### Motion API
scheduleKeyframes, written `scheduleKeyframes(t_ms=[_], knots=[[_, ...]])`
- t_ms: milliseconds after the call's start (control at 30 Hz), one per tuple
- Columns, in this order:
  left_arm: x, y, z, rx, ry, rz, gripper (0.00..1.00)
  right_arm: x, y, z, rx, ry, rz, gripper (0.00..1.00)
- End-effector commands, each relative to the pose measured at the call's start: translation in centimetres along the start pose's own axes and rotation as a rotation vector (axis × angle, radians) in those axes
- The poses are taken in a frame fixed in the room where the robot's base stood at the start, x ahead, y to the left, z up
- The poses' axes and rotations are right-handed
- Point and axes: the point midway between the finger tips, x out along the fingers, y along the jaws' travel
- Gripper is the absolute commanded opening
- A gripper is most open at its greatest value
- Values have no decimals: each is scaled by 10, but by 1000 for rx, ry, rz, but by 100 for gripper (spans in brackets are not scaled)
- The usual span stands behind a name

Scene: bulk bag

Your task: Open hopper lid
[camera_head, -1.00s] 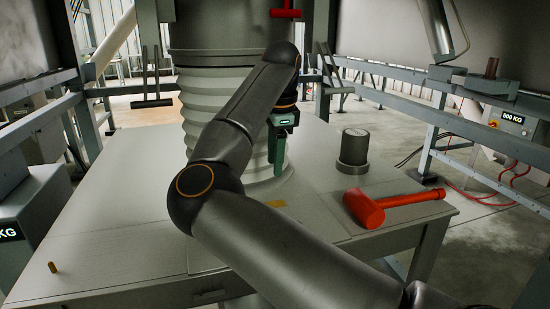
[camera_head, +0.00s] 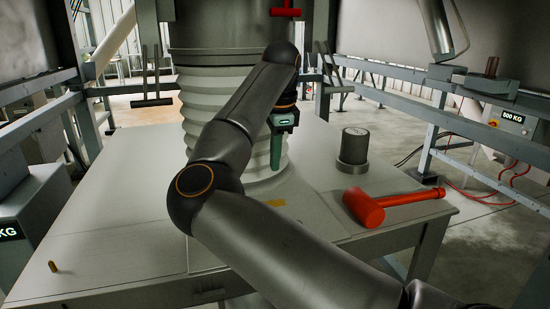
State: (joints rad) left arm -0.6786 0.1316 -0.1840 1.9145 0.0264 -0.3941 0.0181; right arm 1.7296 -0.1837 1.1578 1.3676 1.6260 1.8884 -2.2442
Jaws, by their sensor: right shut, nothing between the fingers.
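A dark grey cylinder (camera_head: 210,32) stands at the top centre, above a pale ribbed sleeve (camera_head: 203,105) that runs down to the table. A red handle (camera_head: 285,12) shows at its upper right. I cannot pick out which part is the hopper lid. My right arm crosses in front of the sleeve and hides much of it. My right gripper (camera_head: 275,165) has green fingers pointing down, shut and empty, in front of the sleeve's right side. I cannot tell whether it touches the sleeve. My left gripper is out of view.
On the table (camera_head: 110,225) lie a red mallet (camera_head: 400,200) at the right and a small yellow peg (camera_head: 53,266) at the left front. A grey weight-like cylinder (camera_head: 354,148) stands at the right back. Grey railings (camera_head: 380,95) run behind. The table's left side is mostly clear.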

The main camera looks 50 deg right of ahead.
Motion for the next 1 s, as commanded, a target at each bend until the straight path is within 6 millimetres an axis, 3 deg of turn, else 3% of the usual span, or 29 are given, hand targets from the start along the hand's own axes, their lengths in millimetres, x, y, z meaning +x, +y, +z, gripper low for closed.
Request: scheduleKeyframes(t_ms=[900,1000], knots=[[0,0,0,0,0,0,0,0,0,0,0,0,0,0],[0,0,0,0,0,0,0,0,0,0,0,0,0,11]])
